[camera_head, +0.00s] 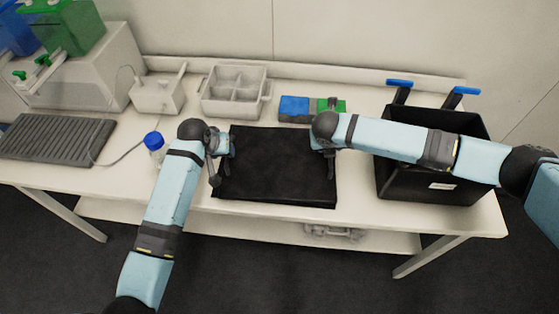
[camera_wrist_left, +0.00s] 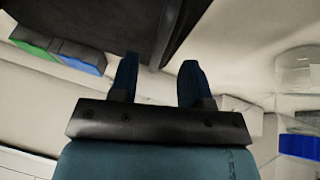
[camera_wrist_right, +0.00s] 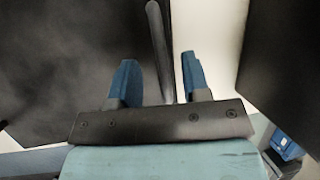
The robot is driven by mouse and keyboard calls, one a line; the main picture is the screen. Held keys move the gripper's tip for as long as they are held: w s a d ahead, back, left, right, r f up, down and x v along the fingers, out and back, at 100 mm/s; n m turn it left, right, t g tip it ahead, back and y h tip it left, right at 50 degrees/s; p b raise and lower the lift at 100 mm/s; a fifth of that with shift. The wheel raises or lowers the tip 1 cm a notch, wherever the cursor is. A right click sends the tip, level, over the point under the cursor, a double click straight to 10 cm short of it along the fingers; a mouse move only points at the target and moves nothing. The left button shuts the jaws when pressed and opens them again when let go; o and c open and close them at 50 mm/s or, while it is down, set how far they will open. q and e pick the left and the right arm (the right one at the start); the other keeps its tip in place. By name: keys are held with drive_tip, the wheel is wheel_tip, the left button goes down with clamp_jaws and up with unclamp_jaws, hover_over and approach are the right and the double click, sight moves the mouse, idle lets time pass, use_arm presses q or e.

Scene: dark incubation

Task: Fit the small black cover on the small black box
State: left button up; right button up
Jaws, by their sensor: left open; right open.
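A flat, dark rectangular black cover (camera_head: 275,170) lies level near the table's front edge; whether anything is beneath it is hidden. An open-topped black box (camera_head: 405,185) with a white label stands to its right. My left gripper (camera_head: 226,158) is open at the cover's left edge; in the left wrist view the cover's rim (camera_wrist_left: 172,30) reaches down between the fingertips (camera_wrist_left: 157,72). My right gripper (camera_head: 327,150) is open at the right edge; in the right wrist view the rim (camera_wrist_right: 158,45) runs between the spread fingers (camera_wrist_right: 161,72).
Blue-handled items (camera_head: 400,84) stick up at the black box's back. Behind the cover are a divided white tray (camera_head: 235,92) and blue and green blocks (camera_head: 294,106). A blue-capped bottle (camera_head: 154,143) and a dark grey keyboard-like panel (camera_head: 55,138) are left. My right forearm passes over the black box.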

use_arm(q)
drive_tip(key=shift+x, duration=2.6)
use_arm(e)
drive_tip(key=shift+x, duration=2.65)
use_arm(q)
drive_tip(key=shift+c, duration=0.3)
use_arm(e)
drive_tip(key=shift+c, duration=0.3)
use_arm(q)
clamp_jaws()
use_arm(e)
clamp_jaws()
